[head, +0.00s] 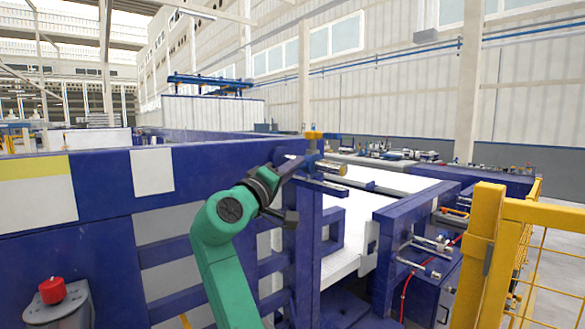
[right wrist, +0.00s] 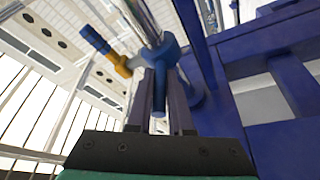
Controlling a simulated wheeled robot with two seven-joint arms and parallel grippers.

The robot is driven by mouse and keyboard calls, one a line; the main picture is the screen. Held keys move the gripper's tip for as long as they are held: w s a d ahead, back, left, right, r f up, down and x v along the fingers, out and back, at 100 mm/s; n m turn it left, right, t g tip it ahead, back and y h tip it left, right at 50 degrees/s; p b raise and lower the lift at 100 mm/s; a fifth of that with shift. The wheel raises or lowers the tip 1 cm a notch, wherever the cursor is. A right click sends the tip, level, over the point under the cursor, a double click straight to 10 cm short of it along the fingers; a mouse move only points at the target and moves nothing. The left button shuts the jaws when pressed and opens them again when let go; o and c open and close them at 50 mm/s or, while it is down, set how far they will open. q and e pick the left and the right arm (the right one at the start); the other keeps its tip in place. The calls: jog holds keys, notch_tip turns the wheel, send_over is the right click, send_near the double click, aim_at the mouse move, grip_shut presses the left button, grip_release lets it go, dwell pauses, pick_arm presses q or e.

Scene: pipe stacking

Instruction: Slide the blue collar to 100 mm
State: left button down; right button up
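The blue collar (right wrist: 166,52) sits around a silver rod (right wrist: 143,18) in the right wrist view, with a blue peg sticking out of it toward my gripper. My right gripper (right wrist: 159,95) has its two dark fingers on either side of that peg, close against it. It appears shut on the peg. In the head view my right gripper (head: 288,168) is at the end of the green arm, by the blue frame's upright. I cannot make out the collar clearly there. No scale marks are readable. My left gripper is not in view.
A blue and yellow handle (right wrist: 108,52) sticks out beside the collar, and a brass-coloured cylinder (head: 331,167) lies just right of my gripper in the head view. Blue frame beams (head: 100,190) surround the arm. A yellow fence (head: 485,250) stands at the right.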

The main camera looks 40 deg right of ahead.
jog(key=o, duration=0.4)
jog(key=shift+s, duration=0.15)
jog(key=shift+w+f, duration=0.1)
jog(key=shift+w, duration=0.3)
jog(key=shift+a, duration=0.1)
pick_arm(q)
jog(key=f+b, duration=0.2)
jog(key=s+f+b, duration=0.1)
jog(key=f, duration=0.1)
jog(key=shift+b, duration=0.35)
pick_arm(e)
jog(key=v, duration=1.4)
jog(key=shift+a, duration=0.25)
jog(key=shift+f, duration=0.1)
